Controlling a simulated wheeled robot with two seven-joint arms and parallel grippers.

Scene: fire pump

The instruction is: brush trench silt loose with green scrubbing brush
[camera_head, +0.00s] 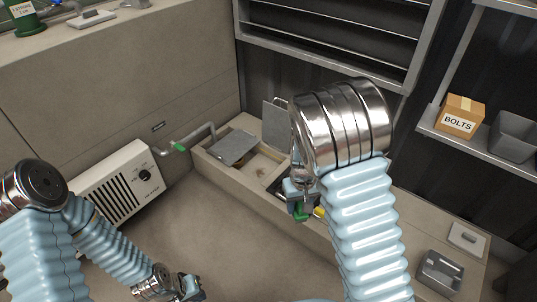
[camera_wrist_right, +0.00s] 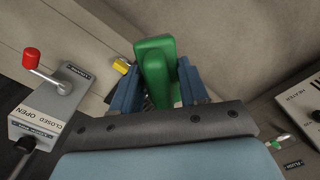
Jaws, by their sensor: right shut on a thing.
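My right gripper (camera_head: 301,200) is shut on the green scrubbing brush (camera_wrist_right: 154,62). In the right wrist view the brush's green body sits between the two blue fingers. In the head view only a small green part shows below the fingers, in front of the long low trench (camera_head: 213,160) by the wall. The trench has an open section with a brownish floor (camera_head: 262,166) beside a grey cover plate (camera_head: 236,147). The brush appears apart from that floor. My right arm hides part of the trench. My left gripper (camera_head: 188,288) is low at the bottom edge, its jaws unclear.
A white heater (camera_head: 118,186) stands left of the trench, with a pipe and green-handled valve (camera_head: 180,146) between them. A grey box with a red-knobbed lever (camera_wrist_right: 48,108) shows in the wrist view. A yellow item (camera_wrist_right: 121,65) lies by the brush. Shelves hold a bolts box (camera_head: 459,116).

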